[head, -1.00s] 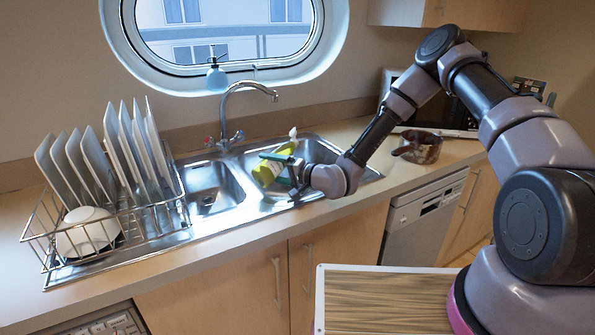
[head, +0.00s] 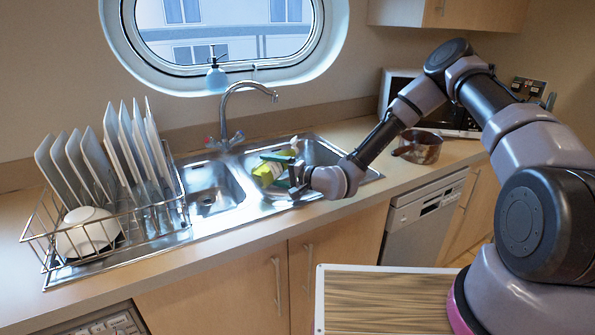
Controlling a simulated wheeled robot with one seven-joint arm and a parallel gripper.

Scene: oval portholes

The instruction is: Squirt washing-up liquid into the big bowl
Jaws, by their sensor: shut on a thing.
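A yellow-green washing-up liquid bottle (head: 264,172) with a pale top is held tilted over the sink's larger right-hand bowl (head: 322,152). Its top points up and to the right. The fingers and wrist hide part of the bottle and of the bowl's floor. I cannot make out any liquid coming out.
The smaller sink bowl (head: 212,188) and the tap (head: 229,120) are close by on the left and behind. A wire rack (head: 160,222) holds plates and a white bowl (head: 85,232). A brown pan (head: 420,147) stands on the worktop at the right.

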